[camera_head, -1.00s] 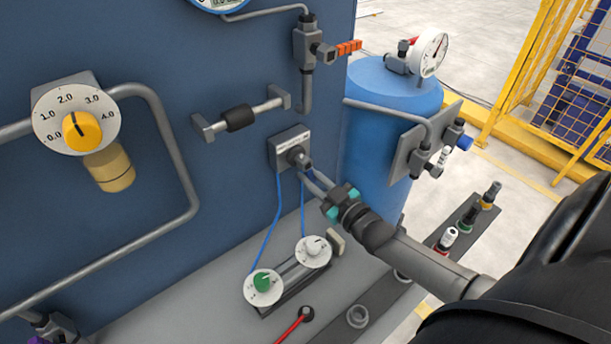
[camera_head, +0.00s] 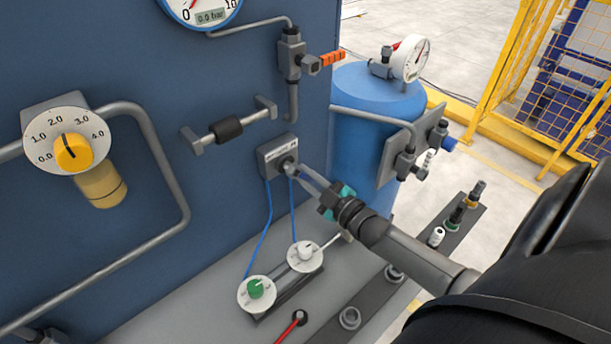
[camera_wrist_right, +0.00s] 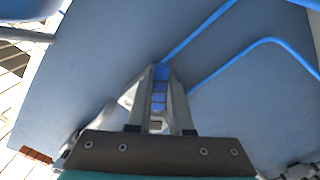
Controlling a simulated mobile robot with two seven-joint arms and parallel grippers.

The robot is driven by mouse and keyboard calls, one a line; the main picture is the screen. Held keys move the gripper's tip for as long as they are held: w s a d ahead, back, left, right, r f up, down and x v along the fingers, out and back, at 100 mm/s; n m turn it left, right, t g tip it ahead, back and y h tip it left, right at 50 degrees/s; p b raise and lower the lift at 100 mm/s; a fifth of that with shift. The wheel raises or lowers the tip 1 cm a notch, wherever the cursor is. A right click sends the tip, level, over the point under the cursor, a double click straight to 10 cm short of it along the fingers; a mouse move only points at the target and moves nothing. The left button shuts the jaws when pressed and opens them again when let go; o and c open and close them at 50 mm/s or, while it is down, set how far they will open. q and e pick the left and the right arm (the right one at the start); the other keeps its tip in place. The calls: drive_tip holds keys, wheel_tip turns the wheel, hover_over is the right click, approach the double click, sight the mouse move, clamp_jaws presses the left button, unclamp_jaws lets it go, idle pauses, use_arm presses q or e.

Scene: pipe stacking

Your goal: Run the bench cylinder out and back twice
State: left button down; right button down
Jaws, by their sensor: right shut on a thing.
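The bench cylinder (camera_head: 289,290) lies on the grey bench, with a green-knobbed dial (camera_head: 256,293) and a white-knobbed dial (camera_head: 305,254) on it. Its thin rod (camera_head: 332,241) shows out past the white-knobbed end, and its tip is partly behind my right gripper. Two blue tubes (camera_head: 268,220) run from the cylinder to a grey valve block (camera_head: 277,155) on the blue panel. My right gripper (camera_head: 303,173) is shut on the valve's lever at the front of the block. The right wrist view shows its fingers closed around the blue lever (camera_wrist_right: 160,88). My left gripper is out of view.
A blue tank (camera_head: 370,110) with a gauge (camera_head: 411,60) stands behind my right arm. A yellow-knobbed regulator (camera_head: 73,152) and grey pipe (camera_head: 165,170) are on the panel at left. A red-tipped rod (camera_head: 290,328) sits at the bench front. Several small fittings (camera_head: 456,218) stand on a rack at right.

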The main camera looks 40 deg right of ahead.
drive_tip(key=c, duration=0.8)
unclamp_jaws()
drive_tip(key=s, duration=0.5)
drive_tip(key=s+d, duration=0.1)
drive_tip(key=s, duration=0.9)
drive_tip(key=shift+s+d, duration=0.1)
drive_tip(key=shift+d, duration=0.05)
